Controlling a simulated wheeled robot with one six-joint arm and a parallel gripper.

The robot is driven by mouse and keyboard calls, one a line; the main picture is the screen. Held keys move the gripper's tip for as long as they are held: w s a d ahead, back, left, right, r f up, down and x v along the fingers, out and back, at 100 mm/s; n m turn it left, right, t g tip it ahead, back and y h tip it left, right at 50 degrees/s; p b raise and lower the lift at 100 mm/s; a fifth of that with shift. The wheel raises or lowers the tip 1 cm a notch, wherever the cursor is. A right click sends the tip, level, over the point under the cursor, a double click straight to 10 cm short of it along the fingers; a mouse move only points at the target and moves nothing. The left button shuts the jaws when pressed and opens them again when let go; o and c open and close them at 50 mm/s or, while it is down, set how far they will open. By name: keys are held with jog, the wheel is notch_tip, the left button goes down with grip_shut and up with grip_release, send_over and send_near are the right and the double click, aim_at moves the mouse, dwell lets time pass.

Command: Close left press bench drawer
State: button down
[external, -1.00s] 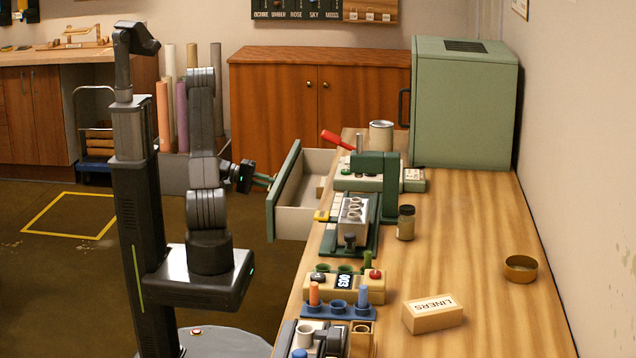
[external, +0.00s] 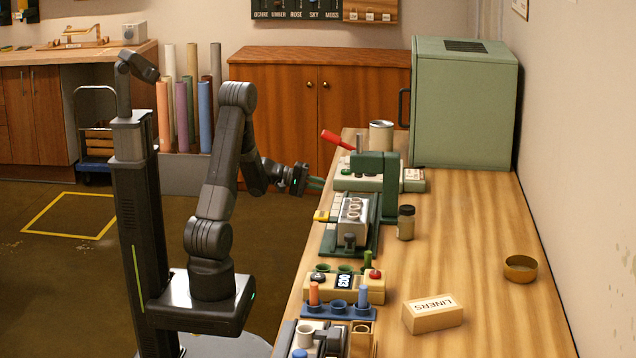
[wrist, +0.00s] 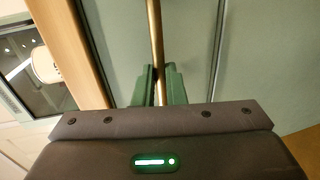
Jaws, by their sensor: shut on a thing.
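The left press bench drawer's grey-green front (wrist: 118,45) fills much of the wrist view. A brass bar handle (wrist: 155,30) runs along it. My gripper (wrist: 159,78) has its green fingers shut on the handle, one on each side. In the external view my gripper (external: 316,183) is at the bench's left edge, near the green press (external: 375,173). No drawer box sticks out from the bench there. The drawer front is hidden below the bench edge in that view, and any small gap is too hidden to tell.
The floor left of the bench is clear.

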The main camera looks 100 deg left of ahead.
jog(key=shift+w+r, duration=0.1)
jog(key=shift+w, duration=0.05)
jog(key=c, duration=1.5)
grip_release()
jog(key=shift+w, duration=0.25)
jog(key=shift+s, duration=0.15)
jog(key=shift+s, duration=0.15)
jog(key=p+v, duration=0.1)
jog(key=v, duration=1.2)
jog(key=shift+s, duration=0.25)
jog(key=b+x, duration=0.1)
jog(key=x, duration=1.2)
jog(key=shift+w, duration=0.35)
jog(key=shift+s, duration=0.1)
